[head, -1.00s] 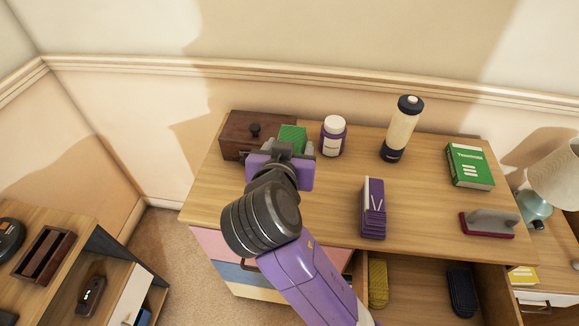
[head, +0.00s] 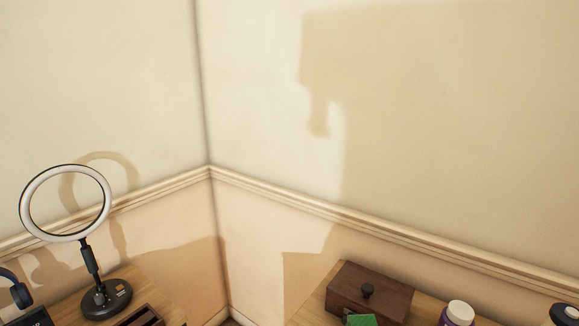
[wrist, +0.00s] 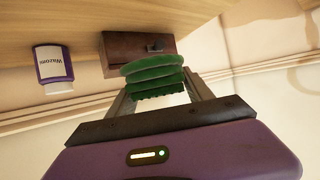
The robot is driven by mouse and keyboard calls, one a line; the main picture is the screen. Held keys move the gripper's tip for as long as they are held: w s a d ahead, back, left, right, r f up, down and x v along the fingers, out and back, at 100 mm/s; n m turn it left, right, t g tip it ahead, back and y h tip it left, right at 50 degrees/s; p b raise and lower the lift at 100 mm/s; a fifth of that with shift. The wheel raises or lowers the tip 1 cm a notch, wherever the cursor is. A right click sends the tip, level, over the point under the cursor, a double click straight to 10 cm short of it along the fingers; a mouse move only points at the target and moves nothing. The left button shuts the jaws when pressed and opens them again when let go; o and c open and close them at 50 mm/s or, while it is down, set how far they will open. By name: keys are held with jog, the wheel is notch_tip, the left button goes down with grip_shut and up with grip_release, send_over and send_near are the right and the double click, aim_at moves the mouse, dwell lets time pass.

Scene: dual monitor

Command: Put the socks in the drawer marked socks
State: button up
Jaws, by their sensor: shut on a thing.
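My gripper (wrist: 157,90) is shut on a folded green bundle that looks like socks (wrist: 154,72), seen in the wrist view with a finger on each side. The green socks (head: 361,320) also show at the bottom edge of the head view, in front of the wooden box; the gripper itself is out of that view. No drawer, and no drawer label, shows in either current view.
A dark wooden box with a knob (head: 368,291) and a white-capped purple bottle (head: 459,314) stand on the wooden top at lower right. A ring light (head: 66,203) stands on another wooden surface at left. Walls meet in a corner between them.

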jog(key=s+d+f, duration=0.1)
jog(key=s+f, duration=0.1)
jog(key=f, duration=0.1)
jog(key=s+d+f, duration=0.2)
jog(key=s+f, duration=0.1)
jog(key=s+d+f, duration=0.1)
jog(key=s+f, duration=0.2)
jog(key=f, duration=0.1)
jog(key=shift+d, duration=0.4)
